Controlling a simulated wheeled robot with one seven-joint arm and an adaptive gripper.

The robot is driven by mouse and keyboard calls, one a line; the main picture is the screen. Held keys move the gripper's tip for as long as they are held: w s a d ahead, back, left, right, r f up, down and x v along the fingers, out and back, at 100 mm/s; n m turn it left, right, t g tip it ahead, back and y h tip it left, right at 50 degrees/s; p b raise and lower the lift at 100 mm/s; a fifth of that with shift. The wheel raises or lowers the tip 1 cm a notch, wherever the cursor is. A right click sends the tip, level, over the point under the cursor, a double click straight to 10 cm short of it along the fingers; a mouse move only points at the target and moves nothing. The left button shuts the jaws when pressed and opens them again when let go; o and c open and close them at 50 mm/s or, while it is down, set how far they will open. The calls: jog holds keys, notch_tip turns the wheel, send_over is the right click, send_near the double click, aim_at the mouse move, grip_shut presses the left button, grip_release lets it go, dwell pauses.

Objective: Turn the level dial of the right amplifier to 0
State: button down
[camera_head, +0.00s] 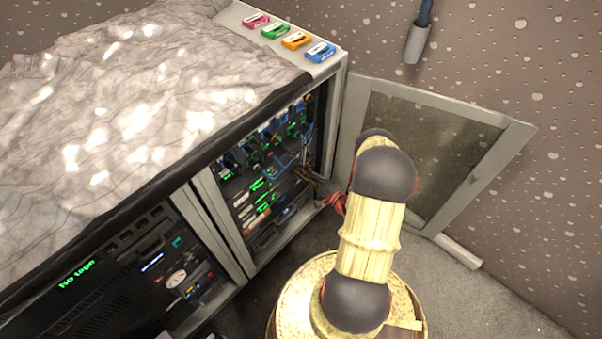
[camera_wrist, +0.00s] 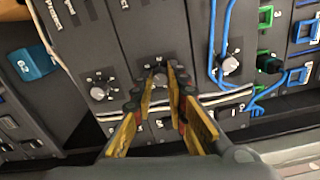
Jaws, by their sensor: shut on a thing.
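In the wrist view, three pale round dials with marks around them sit on dark panels: a left dial (camera_wrist: 98,92), a middle dial (camera_wrist: 159,78) and a right dial (camera_wrist: 231,66). My gripper (camera_wrist: 163,76) has its yellow-padded fingers on either side of the middle dial, shut on it. The fingertips partly cover this dial, so I cannot read its setting. I cannot tell from the labels which panel is the right amplifier. In the head view, my gripper (camera_head: 308,177) reaches into the open rack (camera_head: 250,238), and the dials are too small to make out.
Blue cables (camera_wrist: 222,35) run close to the right dial, with green and blue connectors (camera_wrist: 268,63) beyond. The open glass door (camera_head: 425,145) stands right of my arm. Several coloured cassettes (camera_head: 297,40) lie on the rack top. A tape unit (camera_head: 130,275) is at left.

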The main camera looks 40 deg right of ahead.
jog(key=shift+n, duration=1)
jog(key=c, duration=1.7)
grip_release()
jog(key=shift+c, duration=0.2)
jog(key=s, duration=1.2)
jog(key=shift+d, duration=0.45)
